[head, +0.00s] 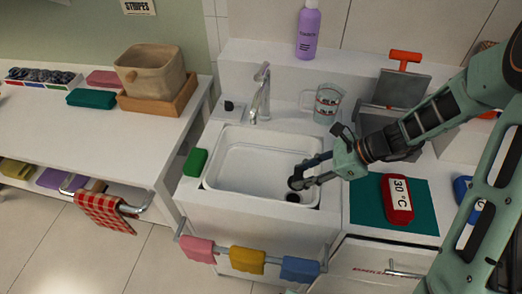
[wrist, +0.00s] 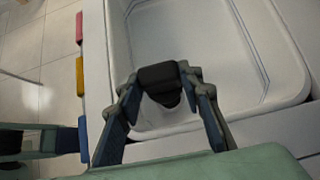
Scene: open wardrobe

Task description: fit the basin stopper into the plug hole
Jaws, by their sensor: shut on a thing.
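The white basin (head: 232,178) is set in the counter below the chrome tap (head: 261,92). My gripper (head: 298,180) is inside the basin near its front right corner. In the wrist view my gripper (wrist: 160,82) is shut on the black stopper (wrist: 158,76), one finger on each side. A dark round patch (head: 293,198), which looks like the plug hole, shows just below the fingertips in the head view. In the wrist view a dark shape (wrist: 168,98) shows under the stopper. I cannot tell whether the stopper touches the hole.
A green sponge (head: 195,162) lies left of the basin. A glass jug (head: 326,103) and a purple bottle (head: 308,30) stand behind. A small black item (head: 229,105) sits beside the tap. Cloths hang on the front rail.

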